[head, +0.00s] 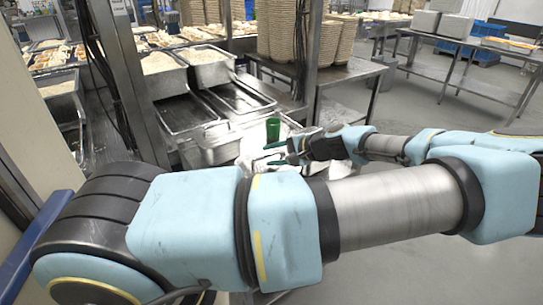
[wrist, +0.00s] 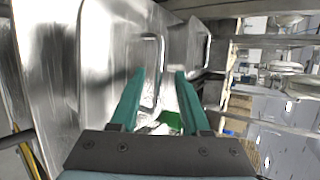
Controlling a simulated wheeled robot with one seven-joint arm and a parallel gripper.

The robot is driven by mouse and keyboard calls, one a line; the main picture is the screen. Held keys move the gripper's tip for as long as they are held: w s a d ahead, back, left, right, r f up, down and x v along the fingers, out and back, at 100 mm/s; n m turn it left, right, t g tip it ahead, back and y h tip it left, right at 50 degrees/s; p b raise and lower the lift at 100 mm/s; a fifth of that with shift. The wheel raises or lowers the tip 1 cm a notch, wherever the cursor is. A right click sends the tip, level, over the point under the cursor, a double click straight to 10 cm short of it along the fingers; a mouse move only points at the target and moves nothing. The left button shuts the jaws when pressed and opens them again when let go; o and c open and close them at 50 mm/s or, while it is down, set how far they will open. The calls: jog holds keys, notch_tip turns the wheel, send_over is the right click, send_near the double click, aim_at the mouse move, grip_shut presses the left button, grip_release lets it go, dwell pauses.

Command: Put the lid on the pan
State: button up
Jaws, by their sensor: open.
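My gripper (head: 272,154) is open, its green fingers spread beside the metal ware at the counter's near end. In the wrist view my gripper (wrist: 159,75) has nothing clearly held between its fingers. A broad shiny metal sheet with a raised loop, perhaps the lid (wrist: 100,60), fills the left of that view. I cannot tell whether the fingers touch it. In the head view a shiny metal pan or lid (head: 218,146) lies left of my gripper; which one is unclear. My arm hides the area below.
Two deep pans of rice (head: 207,68) (head: 158,78) stand behind, with shallow metal trays (head: 185,113) in front of them. A steel post (head: 310,60) rises behind my gripper. Stacked baskets (head: 284,30) stand at the back. The floor at right is open.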

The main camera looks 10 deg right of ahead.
jog(key=b+v, duration=0.2)
jog(key=v, duration=0.8)
jog(key=shift+b, duration=0.4)
jog(key=shift+s+d, duration=0.1)
jog(key=shift+s, duration=0.05)
